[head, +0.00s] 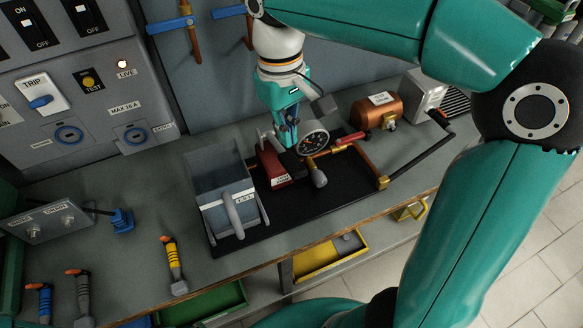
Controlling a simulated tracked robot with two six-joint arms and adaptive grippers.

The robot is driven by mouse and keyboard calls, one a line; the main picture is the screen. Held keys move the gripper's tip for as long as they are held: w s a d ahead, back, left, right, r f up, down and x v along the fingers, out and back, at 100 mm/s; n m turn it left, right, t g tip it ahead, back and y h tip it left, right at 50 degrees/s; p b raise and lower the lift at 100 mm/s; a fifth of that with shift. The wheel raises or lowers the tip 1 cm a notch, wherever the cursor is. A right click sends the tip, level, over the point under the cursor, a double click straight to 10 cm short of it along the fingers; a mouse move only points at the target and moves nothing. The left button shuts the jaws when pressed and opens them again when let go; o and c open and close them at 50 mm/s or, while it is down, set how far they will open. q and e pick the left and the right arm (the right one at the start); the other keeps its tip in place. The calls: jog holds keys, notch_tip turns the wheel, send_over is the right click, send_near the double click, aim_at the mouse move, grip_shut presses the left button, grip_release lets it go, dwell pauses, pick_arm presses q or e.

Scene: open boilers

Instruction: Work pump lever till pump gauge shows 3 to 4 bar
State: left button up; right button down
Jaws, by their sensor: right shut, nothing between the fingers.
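The pump gauge (312,142) is a round black dial with a pale rim, tilted on the bench. Its needle is too small to read. My right gripper (291,142) points down just left of the gauge, beside a red block (270,164) with a white label. It is shut and empty; its fingertips are small, and I cannot tell whether they touch anything. My left gripper is not in view.
A clear-sided tank (222,180) with a grey handle stands left on the black tray (335,195). A copper cylinder (377,111) stands behind. Yellow-handled tool (173,264) lies on the bench front. A switch panel (70,90) is at left. The bench has free room before the panel.

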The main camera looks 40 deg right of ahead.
aim_at(280, 154)
jog(key=shift+s+f+b, duration=0.15)
jog(key=shift+f+b, duration=0.95)
jog(key=shift+f, duration=0.2)
jog(key=shift+s+f+b, duration=0.1)
jog(key=shift+f+b, duration=0.95)
jog(key=shift+f, duration=0.3)
notch_tip(280, 154, down, 4)
jog(key=b, duration=0.3)
jog(key=shift+f, duration=0.15)
jog(key=shift+w+r+p, duration=0.25)
jog(key=shift+r+p, duration=0.05)
jog(key=shift+p, duration=0.05)
jog(key=shift+w+r+p, duration=0.25)
jog(key=shift+w+p, duration=0.25)
jog(key=shift+p, duration=0.1)
jog(key=shift+w+r+p, duration=0.2)
jog(key=shift+w+p, duration=0.3)
jog(key=shift+p, duration=0.05)
jog(key=shift+w, duration=0.3)
jog(key=shift+f, duration=0.2)
